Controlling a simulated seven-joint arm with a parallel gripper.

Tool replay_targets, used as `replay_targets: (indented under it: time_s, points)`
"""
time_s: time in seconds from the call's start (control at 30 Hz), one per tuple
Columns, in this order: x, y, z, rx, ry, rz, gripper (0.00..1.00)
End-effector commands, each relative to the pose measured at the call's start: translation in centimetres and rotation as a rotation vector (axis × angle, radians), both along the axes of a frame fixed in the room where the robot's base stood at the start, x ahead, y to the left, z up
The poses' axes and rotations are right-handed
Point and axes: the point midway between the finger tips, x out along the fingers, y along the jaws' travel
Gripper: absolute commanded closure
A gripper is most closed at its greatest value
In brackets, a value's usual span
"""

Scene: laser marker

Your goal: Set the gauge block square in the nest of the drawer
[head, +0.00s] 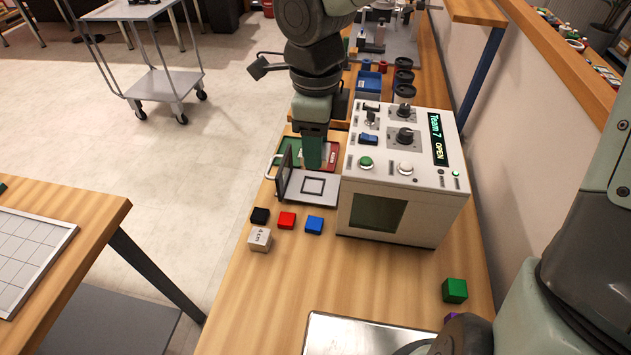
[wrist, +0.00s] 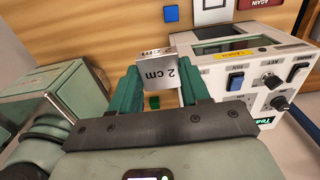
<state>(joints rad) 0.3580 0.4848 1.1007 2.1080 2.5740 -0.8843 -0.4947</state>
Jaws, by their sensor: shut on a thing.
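My gripper (head: 313,163), with teal fingers, points down over the rear left part of the open drawer (head: 326,196). In the wrist view my gripper (wrist: 166,78) is shut on a silver gauge block (wrist: 184,74) marked "2 cm". The block looks tilted in that picture. In the head view the fingers hide the block. The drawer's pale plate carries a dark square outline, the nest (head: 313,186), which looks empty. A dark upright panel stands along the drawer's left edge.
The marker housing (head: 357,213) stands right of the drawer, its display reading "OPEN". Black (head: 260,215), red (head: 286,220) and blue (head: 314,225) blocks and a "4 cm" block (head: 259,239) lie in front. Green and red trays lie behind.

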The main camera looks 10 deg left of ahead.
Motion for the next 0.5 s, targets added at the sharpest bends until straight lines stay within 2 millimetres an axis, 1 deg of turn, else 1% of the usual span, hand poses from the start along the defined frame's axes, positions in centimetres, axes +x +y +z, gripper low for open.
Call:
replay_targets:
  time_s: [0.03,0.07,0.1,0.17,0.2,0.3,0.4,0.5]
  points:
    - [1.8,1.0,-0.8,0.006,0.006,0.002,0.86]
    - [3.0,1.4,-1.4,0.005,0.007,0.001,0.86]
    - [4.6,1.9,-2.4,0.004,0.007,-0.002,0.86]
    - [6.8,2.4,-4.1,0.002,0.008,-0.007,0.86]
    - [8.2,2.7,-5.4,0.001,0.008,-0.009,0.86]
    - [10.9,3.2,-8.6,0.000,0.006,-0.011,0.86]
    - [12.9,3.5,-11.6,-0.001,0.005,-0.009,0.86]
    - [14.0,3.5,-13.7,0.000,0.003,-0.004,0.86]
